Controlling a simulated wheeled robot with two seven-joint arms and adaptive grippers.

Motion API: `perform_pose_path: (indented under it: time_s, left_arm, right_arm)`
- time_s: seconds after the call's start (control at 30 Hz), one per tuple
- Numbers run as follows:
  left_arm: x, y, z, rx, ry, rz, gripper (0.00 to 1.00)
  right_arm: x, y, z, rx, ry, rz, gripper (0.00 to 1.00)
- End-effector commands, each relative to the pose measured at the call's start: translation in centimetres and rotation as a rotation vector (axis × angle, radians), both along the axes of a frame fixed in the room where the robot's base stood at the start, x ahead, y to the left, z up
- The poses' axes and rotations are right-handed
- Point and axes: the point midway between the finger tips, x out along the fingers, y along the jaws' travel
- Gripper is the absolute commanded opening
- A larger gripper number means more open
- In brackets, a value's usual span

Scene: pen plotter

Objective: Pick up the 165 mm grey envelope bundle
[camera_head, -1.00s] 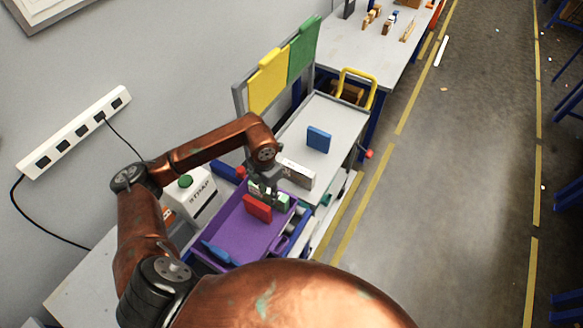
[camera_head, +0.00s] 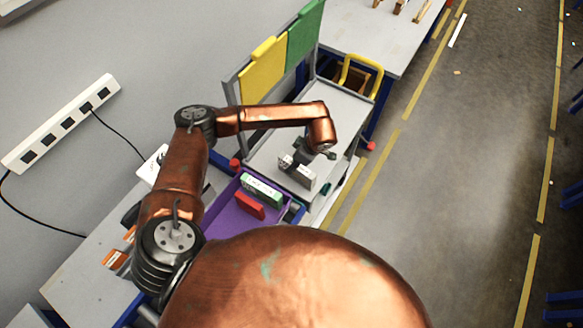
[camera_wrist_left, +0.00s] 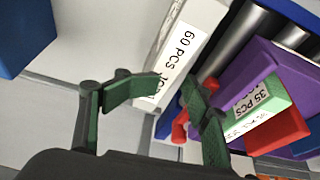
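The grey envelope bundle (camera_head: 301,176) stands upright on the grey cart top, beside the purple tray. In the left wrist view it is a pale block (camera_wrist_left: 186,42) with a white label reading "60 PCS" and a partly hidden number. My left gripper (camera_head: 296,161) is at the bundle, its arm reaching over from the left. In the wrist view its two green fingers (camera_wrist_left: 172,92) are apart, with the bundle's near end between them. I cannot tell whether either finger touches it. My right gripper is not in view.
The purple tray (camera_head: 228,222) holds a green bundle (camera_head: 262,189) and a red bundle (camera_head: 249,205). A blue bundle (camera_wrist_left: 24,36) stands on the cart, hidden by my arm in the head view. Yellow and green panels (camera_head: 262,72) rise behind the cart.

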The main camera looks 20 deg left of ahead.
Motion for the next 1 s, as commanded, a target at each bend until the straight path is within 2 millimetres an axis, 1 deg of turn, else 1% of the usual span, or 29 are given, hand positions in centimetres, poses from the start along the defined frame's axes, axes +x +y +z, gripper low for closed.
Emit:
perform_pose_path:
  time_s: [0.03, 0.13, 0.2, 0.27, 0.43, 0.57, 0.7, 0.87, 1.0]
  left_arm:
    - [0.2, 0.0, -0.1, 0.012, 0.006, -0.029, 0.43]
    - [0.4, 0.3, -0.7, 0.026, 0.014, -0.057, 0.43]
    - [0.3, 0.6, -1.4, 0.027, 0.017, -0.060, 0.43]
    - [0.3, 1.0, -2.0, 0.027, 0.017, -0.058, 0.43]
    - [0.2, 1.8, -3.5, 0.027, 0.017, -0.057, 0.43]
    - [0.0, 2.7, -5.2, 0.026, 0.017, -0.055, 0.43]
    - [0.2, 3.3, -6.8, 0.026, 0.015, -0.054, 0.43]
    - [0.3, 3.5, -7.3, 0.026, 0.013, -0.055, 0.43]
    - [0.3, 3.5, -7.3, 0.026, 0.013, -0.055, 0.43]
  right_arm:
    - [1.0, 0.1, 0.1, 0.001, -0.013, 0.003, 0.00]
    - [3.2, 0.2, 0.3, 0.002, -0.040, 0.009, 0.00]
    - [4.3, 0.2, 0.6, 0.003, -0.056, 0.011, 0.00]
    - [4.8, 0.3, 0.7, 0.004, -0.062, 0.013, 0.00]
    - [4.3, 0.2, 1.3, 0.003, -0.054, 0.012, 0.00]
    - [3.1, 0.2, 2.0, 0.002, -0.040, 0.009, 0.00]
    - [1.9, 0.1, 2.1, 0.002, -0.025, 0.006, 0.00]
    - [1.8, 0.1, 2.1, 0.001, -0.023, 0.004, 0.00]
    - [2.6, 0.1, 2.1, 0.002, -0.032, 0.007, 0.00]
